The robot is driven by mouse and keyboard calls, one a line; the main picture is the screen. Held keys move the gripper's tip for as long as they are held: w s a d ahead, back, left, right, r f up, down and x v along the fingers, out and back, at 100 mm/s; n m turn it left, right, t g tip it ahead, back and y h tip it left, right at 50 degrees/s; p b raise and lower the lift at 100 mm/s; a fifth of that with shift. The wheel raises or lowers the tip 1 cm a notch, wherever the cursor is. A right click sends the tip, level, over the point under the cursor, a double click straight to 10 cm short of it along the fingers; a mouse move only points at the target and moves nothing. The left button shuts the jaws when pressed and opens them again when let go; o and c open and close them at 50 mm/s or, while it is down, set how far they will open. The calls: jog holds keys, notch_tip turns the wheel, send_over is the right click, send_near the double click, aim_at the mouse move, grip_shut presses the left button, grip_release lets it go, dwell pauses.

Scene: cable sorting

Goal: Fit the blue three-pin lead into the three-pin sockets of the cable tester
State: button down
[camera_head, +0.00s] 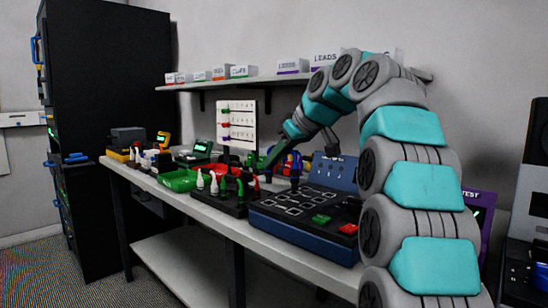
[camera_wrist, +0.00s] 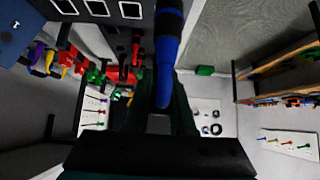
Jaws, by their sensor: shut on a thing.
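My gripper (camera_wrist: 158,108) is shut on the blue lead (camera_wrist: 168,50), which shows as a blue plug body with a dark end between the dark green fingers in the wrist view. In the head view my gripper (camera_head: 277,155) is above the bench, at the back left of the cable tester (camera_head: 262,222). A blue upright shape (camera_head: 296,163) shows close to it; I cannot tell whether it is the held lead. The tester has a dark top with white-outlined sockets, which also show in the wrist view (camera_wrist: 98,8). The lead's pins are not visible.
A rack of white, green and red plugs (camera_head: 232,208) stands left of the tester. Green (camera_head: 178,182) and red trays lie farther left. A white pegboard (camera_head: 238,120) stands behind. A shelf (camera_head: 262,80) with labelled boxes runs above the bench.

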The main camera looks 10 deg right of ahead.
aim_at(271, 182)
jog(key=shift+s+f, duration=0.1)
jog(key=shift+f, duration=0.55)
notch_tip(271, 182, down, 3)
jog(key=b, duration=0.3)
jog(key=shift+f, duration=0.2)
jog(key=shift+f+b, duration=0.9)
jog(key=shift+b, duration=0.05)
dwell(1.8)
jog(key=shift+c, duration=0.6)
grip_release()
dwell(0.4)
jog(key=shift+r+p, duration=2.3)
jog(key=shift+r, duration=1.7)
